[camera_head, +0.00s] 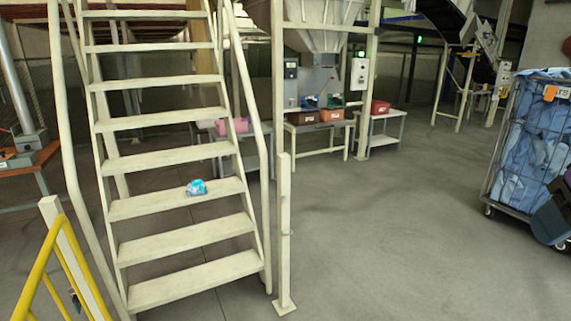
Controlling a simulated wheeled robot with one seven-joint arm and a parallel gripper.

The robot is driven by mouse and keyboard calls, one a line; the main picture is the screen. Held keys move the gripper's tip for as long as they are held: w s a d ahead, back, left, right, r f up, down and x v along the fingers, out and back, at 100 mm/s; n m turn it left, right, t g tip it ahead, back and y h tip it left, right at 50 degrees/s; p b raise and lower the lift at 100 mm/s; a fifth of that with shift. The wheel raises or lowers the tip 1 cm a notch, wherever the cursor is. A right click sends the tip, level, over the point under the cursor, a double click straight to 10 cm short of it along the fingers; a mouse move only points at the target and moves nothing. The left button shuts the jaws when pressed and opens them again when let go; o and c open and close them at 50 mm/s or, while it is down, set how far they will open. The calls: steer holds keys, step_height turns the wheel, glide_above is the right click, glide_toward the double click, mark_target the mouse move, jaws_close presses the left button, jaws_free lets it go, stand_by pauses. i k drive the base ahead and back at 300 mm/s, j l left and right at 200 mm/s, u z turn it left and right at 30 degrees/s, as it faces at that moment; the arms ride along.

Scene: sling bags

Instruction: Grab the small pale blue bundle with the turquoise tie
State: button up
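A small pale blue bundle with a turquoise part on top (196,188) rests on a tread of the cream metal staircase (180,240), the third tread up from the lowest one visible. It lies toward the right half of that tread. It is too small to make out the tie clearly. My gripper does not show in this view.
Handrails flank the stairs, with a cream post (284,235) at right and a yellow rail (50,265) at lower left. A wheeled cage cart (490,205) of blue cloth stands at right. Benches with boxes (320,127) stand behind. The grey floor (390,230) between is clear.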

mark_target(196, 187)
steer(key=i+u, duration=0.25)
steer(key=i, duration=0.2)
steer(key=i+l+u, duration=0.2)
steer(key=i, duration=0.25)
steer(key=i+l+u, duration=0.25)
steer(key=i, duration=0.2)
steer(key=i+j+u, duration=0.35)
steer(key=i, duration=0.4)
steer(key=i+u, duration=0.35)
steer(key=i, duration=0.45)
steer(key=i+j+z, duration=0.2)
steer(key=i, duration=0.15)
steer(key=i+j+z, duration=0.15)
steer(key=i, duration=0.2)
